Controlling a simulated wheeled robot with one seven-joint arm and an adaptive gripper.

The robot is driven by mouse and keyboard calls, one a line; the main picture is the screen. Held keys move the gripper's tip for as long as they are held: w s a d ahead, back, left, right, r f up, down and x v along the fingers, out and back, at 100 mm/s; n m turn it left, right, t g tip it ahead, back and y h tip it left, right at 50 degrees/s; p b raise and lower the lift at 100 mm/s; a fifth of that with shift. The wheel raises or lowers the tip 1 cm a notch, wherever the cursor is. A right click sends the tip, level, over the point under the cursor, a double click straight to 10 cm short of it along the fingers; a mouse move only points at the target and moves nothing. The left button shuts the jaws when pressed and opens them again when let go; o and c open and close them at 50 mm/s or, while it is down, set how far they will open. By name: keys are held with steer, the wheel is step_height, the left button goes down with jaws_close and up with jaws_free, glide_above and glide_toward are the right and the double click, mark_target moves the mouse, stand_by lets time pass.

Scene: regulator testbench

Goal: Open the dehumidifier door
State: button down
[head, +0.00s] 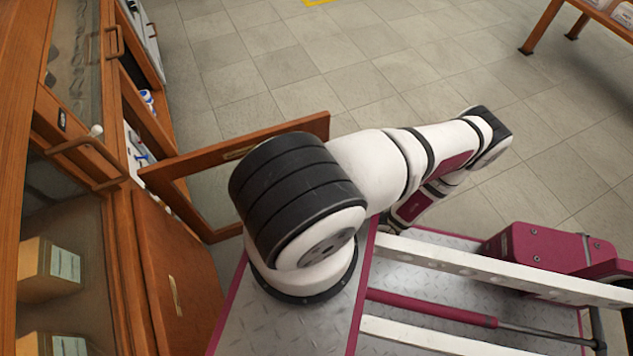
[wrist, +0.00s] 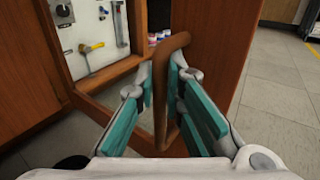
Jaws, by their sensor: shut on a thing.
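A wooden door with a glass pane (head: 190,160) stands swung out from the cabinet front in the head view, partly hidden behind my arm. A small label sits on its top rail. I cannot read it as the dehumidifier's. In the wrist view a wooden door panel (wrist: 222,50) stands open beside the cabinet interior (wrist: 85,25). Its curved brown handle (wrist: 160,100) rises between my teal-padded fingers. My gripper (wrist: 168,95) is shut on this handle. In the head view my gripper is hidden behind my arm.
Other cabinet doors with wooden handles (head: 75,145) line the left, with boxes (head: 45,270) behind glass. The tiled floor (head: 300,60) is clear. A wooden table (head: 560,25) stands far right.

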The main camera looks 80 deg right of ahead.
steer(key=shift+w+r, duration=0.15)
steer(key=shift+r, duration=0.15)
steer(key=c, duration=1.7)
jaws_free()
steer(key=shift+o, duration=0.2)
steer(key=shift+d, duration=0.1)
steer(key=v, duration=1.2)
steer(key=shift+f, duration=0.2)
steer(key=shift+a, duration=0.25)
